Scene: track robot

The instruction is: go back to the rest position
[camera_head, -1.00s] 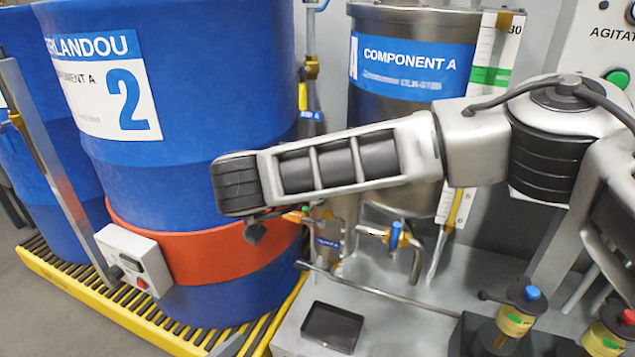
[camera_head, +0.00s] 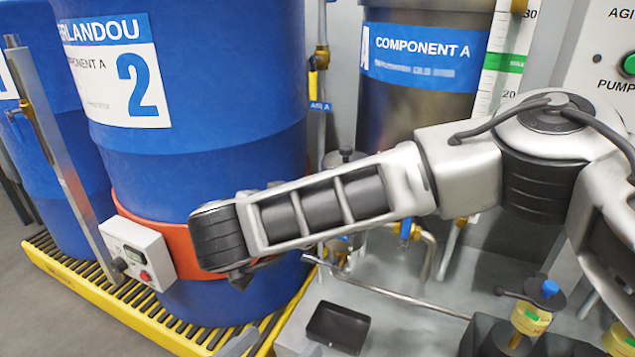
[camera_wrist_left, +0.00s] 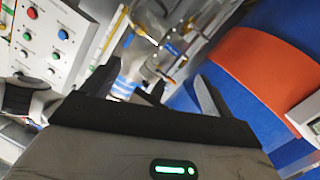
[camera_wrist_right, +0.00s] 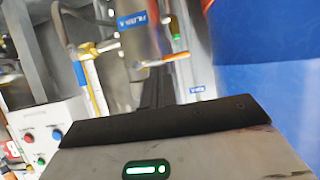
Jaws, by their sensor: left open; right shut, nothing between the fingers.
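One of my arms crosses the head view from the right, its dark rounded end in front of the blue drum marked 2 (camera_head: 215,95). A small dark tip, apparently of my left gripper (camera_head: 240,277), shows below that end, before the drum's orange band; the rest is hidden. In the left wrist view my left gripper (camera_wrist_left: 152,85) has its fingers apart with nothing between them; the orange band (camera_wrist_left: 262,68) is to the right. In the right wrist view my right gripper (camera_wrist_right: 154,62) is shut and empty, pointing at the pipes, left of a blue surface (camera_wrist_right: 265,80).
A steel tank marked Component A (camera_head: 420,110) stands behind the arm, with valves and pipes below. A yellow spill pallet (camera_head: 125,315) carries the drums.

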